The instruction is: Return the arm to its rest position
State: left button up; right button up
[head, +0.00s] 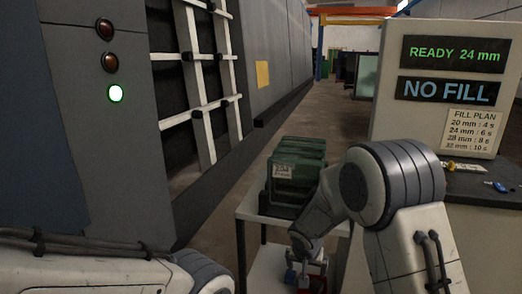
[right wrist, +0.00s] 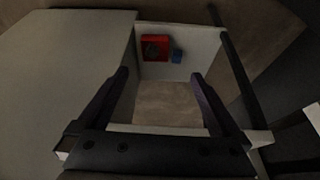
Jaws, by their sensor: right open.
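My right arm (head: 385,190) comes in from the right in the head view, bent at the elbow and reaching down toward a small white cart. In the right wrist view my right gripper (right wrist: 159,76) is open, its two dark fingers wide apart with nothing between them.
Green bins (head: 297,172) stand on the white cart top (head: 247,206). A panel (head: 438,80) reads "READY 24 mm" and "NO FILL" above a dark counter (head: 470,187). An open aisle runs back.

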jog(key=s+a+r+n+y+p, duration=0.1)
jog(key=s+a+r+p, duration=0.3)
jog(key=s+r+p, duration=0.5)
notch_tip(320, 180, up, 3)
jog(key=shift+s+a+r+n+p, duration=0.1)
jog(key=shift+s+a+n+p, duration=0.2)
jog(key=shift+n+p, duration=0.75)
jog(key=shift+w+a, duration=0.1)
